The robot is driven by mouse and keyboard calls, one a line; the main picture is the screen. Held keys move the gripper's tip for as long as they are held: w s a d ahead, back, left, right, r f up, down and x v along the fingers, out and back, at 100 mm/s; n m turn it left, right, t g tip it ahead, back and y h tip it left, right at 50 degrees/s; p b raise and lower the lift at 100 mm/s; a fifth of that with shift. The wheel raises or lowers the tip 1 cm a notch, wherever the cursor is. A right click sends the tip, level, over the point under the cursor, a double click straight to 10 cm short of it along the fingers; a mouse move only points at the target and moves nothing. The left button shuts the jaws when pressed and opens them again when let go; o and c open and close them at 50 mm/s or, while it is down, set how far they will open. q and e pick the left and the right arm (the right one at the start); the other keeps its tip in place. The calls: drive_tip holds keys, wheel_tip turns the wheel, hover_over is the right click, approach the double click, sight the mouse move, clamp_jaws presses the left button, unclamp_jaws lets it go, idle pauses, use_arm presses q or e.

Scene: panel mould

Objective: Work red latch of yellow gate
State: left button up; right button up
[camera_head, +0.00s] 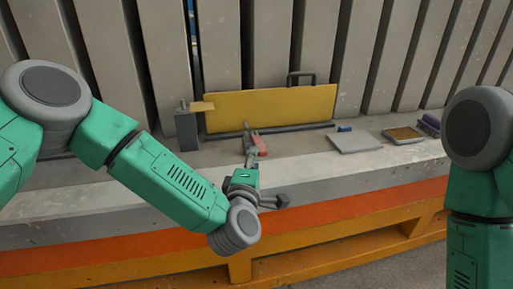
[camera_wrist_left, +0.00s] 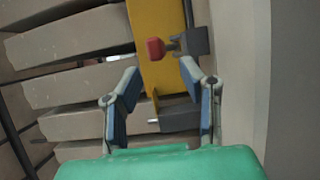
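The yellow gate (camera_head: 270,108) is a long upright panel with a dark handle on top, standing at the back of the ledge. It also shows in the left wrist view (camera_wrist_left: 150,22). The red latch (camera_head: 262,146) is low in front of the gate; in the left wrist view its red end (camera_wrist_left: 155,48) sits beside a dark bracket (camera_wrist_left: 195,41). My left gripper (camera_head: 248,138) is in front of the gate, close to the latch in the picture. In its wrist view the fingers (camera_wrist_left: 160,76) are spread, with the latch beyond their tips and nothing held. My right gripper is out of view.
A dark post (camera_head: 187,132) with a tan flag stands at the gate's left end. A grey plate (camera_head: 354,142), a small blue piece (camera_head: 345,128), a tan-topped tray (camera_head: 403,134) and purple rolls (camera_head: 430,122) lie to the right. Grey slabs (camera_head: 270,40) stand behind.

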sight(261, 144)
use_arm(q)
drive_tip(key=w, duration=0.1)
drive_tip(key=w+d, duration=0.1)
drive_tip(key=w, duration=0.1)
drive_tip(key=w+d, duration=0.1)
drive_tip(key=shift+w+d, duration=0.1)
drive_tip(key=shift+w, duration=0.3)
drive_tip(key=shift+w+a, duration=0.4)
drive_tip(key=shift+w, duration=0.25)
drive_tip(key=shift+w+a, duration=0.15)
drive_tip(key=shift+a, duration=0.45)
drive_tip(key=shift+d, duration=0.35)
drive_tip(key=c, duration=0.6)
drive_tip(key=shift+d, duration=0.3)
clamp_jaws()
